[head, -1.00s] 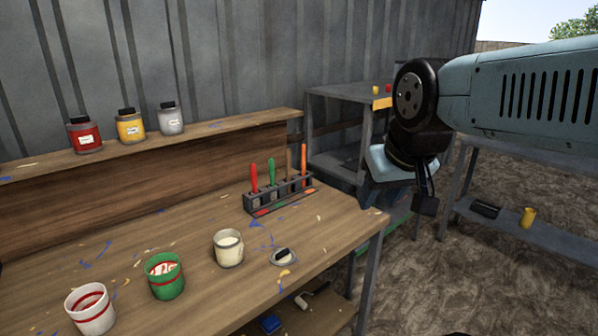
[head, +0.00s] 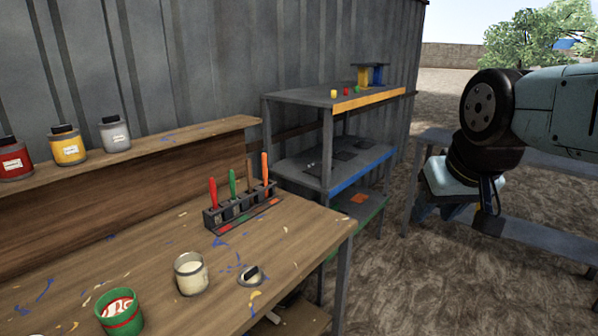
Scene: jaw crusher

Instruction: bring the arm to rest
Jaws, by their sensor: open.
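My arm reaches in from the right edge in the head view, its pale blue link ending in a black joint. My gripper (head: 443,210) hangs below that joint, pointing down, in front of the low bench at the right. It is open, and I see nothing held in it. Its fingertips are small and partly hidden by the wrist. It is apart from the wooden workbench (head: 185,250) and to the right of the shelf rack (head: 300,97).
The workbench holds a tool rack (head: 240,208) with several coloured handles, a cream pot (head: 191,274), a green pot (head: 120,314) and a small lid (head: 251,275). Jars stand on the ledge behind. A grey low bench (head: 550,230) is behind my arm. Open ground lies between.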

